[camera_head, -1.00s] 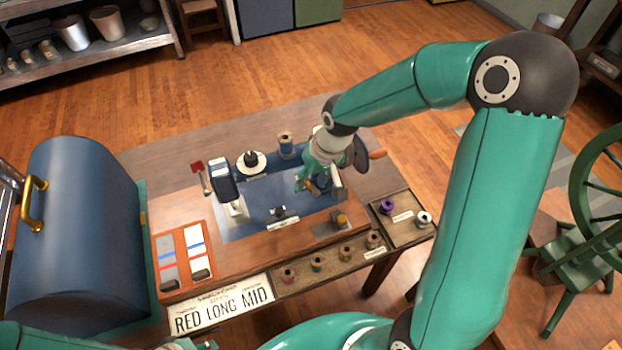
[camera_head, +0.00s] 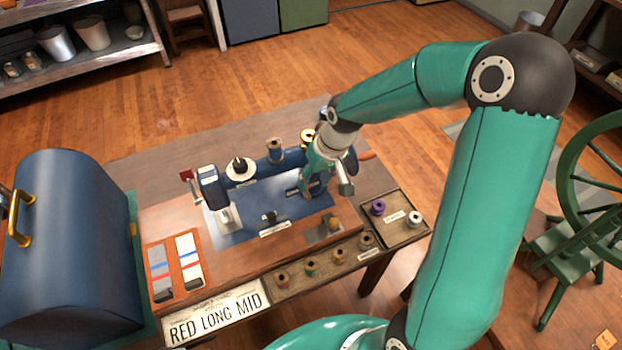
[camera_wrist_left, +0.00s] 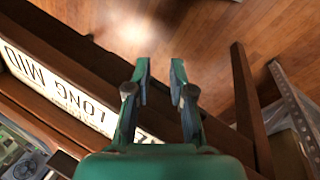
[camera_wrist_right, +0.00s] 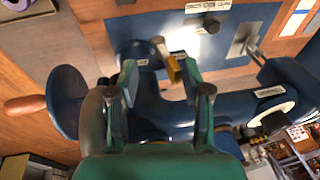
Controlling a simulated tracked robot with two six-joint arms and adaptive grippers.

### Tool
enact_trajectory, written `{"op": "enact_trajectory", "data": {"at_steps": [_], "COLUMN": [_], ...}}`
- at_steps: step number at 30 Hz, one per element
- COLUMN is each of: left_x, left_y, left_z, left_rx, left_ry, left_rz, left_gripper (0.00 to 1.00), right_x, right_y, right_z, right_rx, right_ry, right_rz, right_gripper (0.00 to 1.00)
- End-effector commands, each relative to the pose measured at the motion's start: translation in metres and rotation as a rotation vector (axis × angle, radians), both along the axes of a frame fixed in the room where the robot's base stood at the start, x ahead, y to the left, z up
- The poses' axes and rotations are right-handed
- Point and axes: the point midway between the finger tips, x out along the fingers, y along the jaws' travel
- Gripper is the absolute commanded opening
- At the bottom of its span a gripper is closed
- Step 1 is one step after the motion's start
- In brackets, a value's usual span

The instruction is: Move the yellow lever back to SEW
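The yellow lever (camera_wrist_right: 174,70) shows in the right wrist view on the blue sewing machine (camera_wrist_right: 150,105), next to a grey-tipped metal part. My right gripper (camera_wrist_right: 159,82) is open, its two fingers on either side of the lever's area; the right finger looks close to the lever, but I cannot tell whether it touches. In the head view the right gripper (camera_head: 326,186) is over the machine's right end and hides the lever. No SEW marking is readable. My left gripper (camera_wrist_left: 160,82) is open and empty in the left wrist view, beside the table's front edge.
A dark blue domed cover (camera_head: 70,240) stands at the left of the table. A RED LONG MID sign (camera_head: 215,314) and a spool tray (camera_head: 318,272) line the front edge. The handwheel (camera_wrist_right: 68,100) with a wooden knob is near my right fingers.

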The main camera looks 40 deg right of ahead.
Motion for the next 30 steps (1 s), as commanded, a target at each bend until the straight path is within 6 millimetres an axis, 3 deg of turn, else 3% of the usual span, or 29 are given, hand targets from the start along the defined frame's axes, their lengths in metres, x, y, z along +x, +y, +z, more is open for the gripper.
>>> {"op": "enact_trajectory", "data": {"at_steps": [30], "left_x": [0.000], "left_y": [0.000], "left_z": [-0.009], "left_rx": [0.000], "left_ry": [0.000], "left_rz": [0.000], "left_gripper": [0.22], "right_x": [-0.004], "right_y": [-0.021], "right_z": [-0.007], "right_rx": [-0.001], "right_ry": [-0.001], "right_rz": [0.001], "right_gripper": [0.48]}}
